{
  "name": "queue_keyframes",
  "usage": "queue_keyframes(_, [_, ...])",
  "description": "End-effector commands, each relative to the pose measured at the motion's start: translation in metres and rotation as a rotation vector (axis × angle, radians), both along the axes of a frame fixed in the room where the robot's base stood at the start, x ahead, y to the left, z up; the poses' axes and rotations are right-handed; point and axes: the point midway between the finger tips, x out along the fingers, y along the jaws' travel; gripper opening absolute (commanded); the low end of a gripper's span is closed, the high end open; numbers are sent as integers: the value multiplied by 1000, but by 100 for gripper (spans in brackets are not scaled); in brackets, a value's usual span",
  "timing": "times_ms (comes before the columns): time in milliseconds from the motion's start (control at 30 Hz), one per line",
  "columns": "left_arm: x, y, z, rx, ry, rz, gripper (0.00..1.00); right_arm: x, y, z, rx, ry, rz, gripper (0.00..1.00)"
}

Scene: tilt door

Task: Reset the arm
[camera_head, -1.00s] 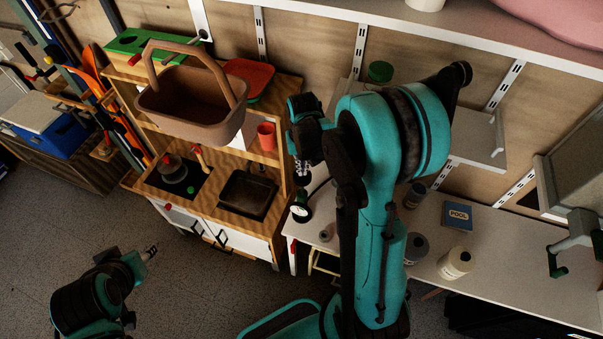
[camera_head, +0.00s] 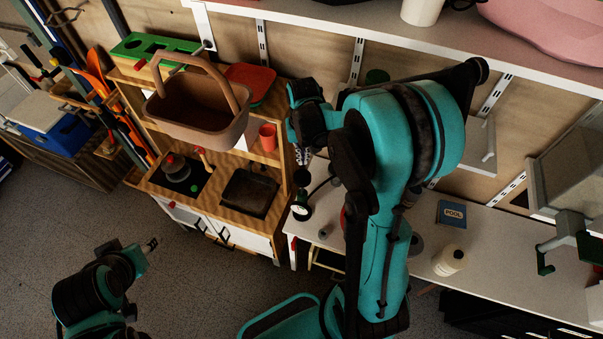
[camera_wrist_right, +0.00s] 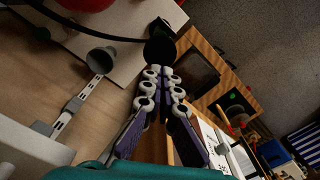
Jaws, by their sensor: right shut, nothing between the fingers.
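My right arm is raised and bent in the head view, and its small gripper (camera_head: 302,155) points down beside the right side of the toy kitchen (camera_head: 236,225). In the right wrist view the gripper (camera_wrist_right: 165,75) has its fingers together with nothing between them. My left gripper (camera_head: 150,245) is low at the left over the floor; its fingers are too small to read as open or shut. No tilt door can be made out clearly.
A brown basket (camera_head: 195,120) hangs at the kitchen's upper shelf. A white workbench (camera_head: 490,270) at the right bears a blue box (camera_head: 452,213) and a cream bottle (camera_head: 449,261). A long white shelf (camera_head: 390,28) runs above. Open grey floor (camera_head: 30,260) lies at left.

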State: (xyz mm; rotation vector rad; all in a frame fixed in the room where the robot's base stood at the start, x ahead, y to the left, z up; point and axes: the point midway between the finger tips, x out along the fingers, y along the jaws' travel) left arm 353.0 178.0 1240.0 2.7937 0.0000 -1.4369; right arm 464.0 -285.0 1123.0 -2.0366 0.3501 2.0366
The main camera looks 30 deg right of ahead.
Motion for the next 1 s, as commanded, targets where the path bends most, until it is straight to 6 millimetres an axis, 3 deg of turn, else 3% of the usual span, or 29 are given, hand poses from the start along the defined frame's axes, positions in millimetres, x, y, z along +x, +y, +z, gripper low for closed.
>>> queue_keyframes(367, [0,0,-7,0,0,0,40,-2,3,-2,-3,-13,8,0])
queue_keyframes(467, [0,0,-25,0,0,0,40,-8,12,-4,-12,-53,32,0])
queue_keyframes(733, [0,0,-104,0,0,0,40,-46,56,-21,-57,-273,156,0])
queue_keyframes(1000, [0,0,-172,0,0,0,40,-91,92,-60,-91,-497,274,0])
